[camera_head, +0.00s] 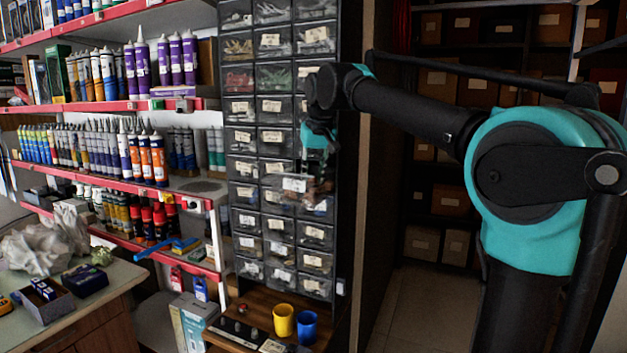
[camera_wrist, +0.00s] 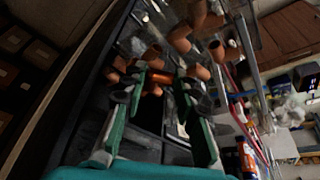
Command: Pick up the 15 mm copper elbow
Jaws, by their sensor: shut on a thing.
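My gripper (camera_head: 318,165) is at the right column of the small-parts drawer cabinet, pointing down over a pulled-out drawer (camera_head: 294,184). In the wrist view, the fingertips of my gripper (camera_wrist: 157,92) are closed in on a copper fitting (camera_wrist: 155,77), apparently the elbow, which lies between them. Its full shape and any size marking cannot be made out. Other copper fittings (camera_wrist: 192,22) show just beyond the fingertips. In the head view, the held fitting is too small and dark to tell apart.
The drawer cabinet (camera_head: 272,137) has several labelled clear drawers. Shelves of tubes (camera_head: 150,160) stand to its left. A yellow cup (camera_head: 284,320) and a blue cup (camera_head: 307,327) stand on the wooden surface below. Boxed shelving (camera_head: 450,200) is behind my arm.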

